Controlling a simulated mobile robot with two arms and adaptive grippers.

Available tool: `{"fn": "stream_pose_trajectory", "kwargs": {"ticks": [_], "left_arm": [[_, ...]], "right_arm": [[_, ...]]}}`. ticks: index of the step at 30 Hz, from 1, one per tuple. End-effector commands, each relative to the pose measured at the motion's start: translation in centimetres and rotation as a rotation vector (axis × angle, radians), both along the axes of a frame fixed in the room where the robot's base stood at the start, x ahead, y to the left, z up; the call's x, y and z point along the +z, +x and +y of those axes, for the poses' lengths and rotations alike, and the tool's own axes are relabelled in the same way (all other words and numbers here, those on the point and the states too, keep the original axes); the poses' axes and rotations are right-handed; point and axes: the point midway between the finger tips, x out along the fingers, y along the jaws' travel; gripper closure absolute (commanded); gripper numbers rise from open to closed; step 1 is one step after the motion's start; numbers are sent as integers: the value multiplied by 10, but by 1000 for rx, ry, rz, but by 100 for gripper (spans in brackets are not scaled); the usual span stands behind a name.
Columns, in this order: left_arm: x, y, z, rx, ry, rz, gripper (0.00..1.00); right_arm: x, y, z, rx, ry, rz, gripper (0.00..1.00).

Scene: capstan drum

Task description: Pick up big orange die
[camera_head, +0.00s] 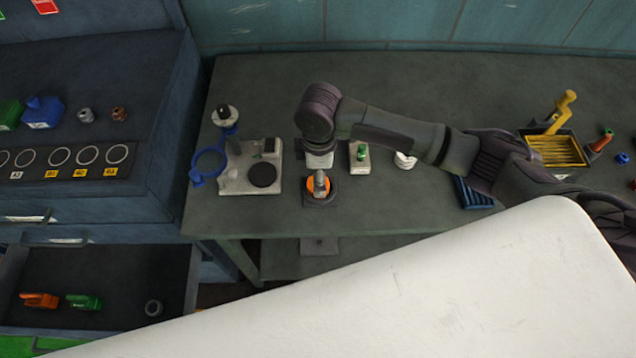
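I cannot tell for sure which thing is the big orange die. An orange piece (40,299) lies in the open drawer at lower left, left of a similar green piece (83,301). My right arm reaches in from the right over the bench, and its wrist points down just behind the orange disc. My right gripper (319,147) is mostly hidden under the wrist, so its fingers cannot be made out. My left gripper is not in view.
A pale fixture with a dark disc (263,175) and blue ring (209,161) stands left of the orange disc. A pale block with a green top (361,153) stands to its right. Yellow (555,150) and blue (473,196) trays lie farther right. The left cabinet (90,200) holds several small parts.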

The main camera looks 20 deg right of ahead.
Motion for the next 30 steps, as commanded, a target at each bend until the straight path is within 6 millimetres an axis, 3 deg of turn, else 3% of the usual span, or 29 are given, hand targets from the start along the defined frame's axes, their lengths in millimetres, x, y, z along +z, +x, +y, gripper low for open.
{"fn": "stream_pose_trajectory", "kwargs": {"ticks": [2,6,15,30], "left_arm": [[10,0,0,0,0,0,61],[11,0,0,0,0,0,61],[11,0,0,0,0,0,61],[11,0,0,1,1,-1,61]], "right_arm": [[-10,-3,2,-1,-1,5,18],[-28,-1,2,0,0,1,18],[-33,-1,2,1,0,0,20],[-33,-1,2,0,0,-1,100]]}}
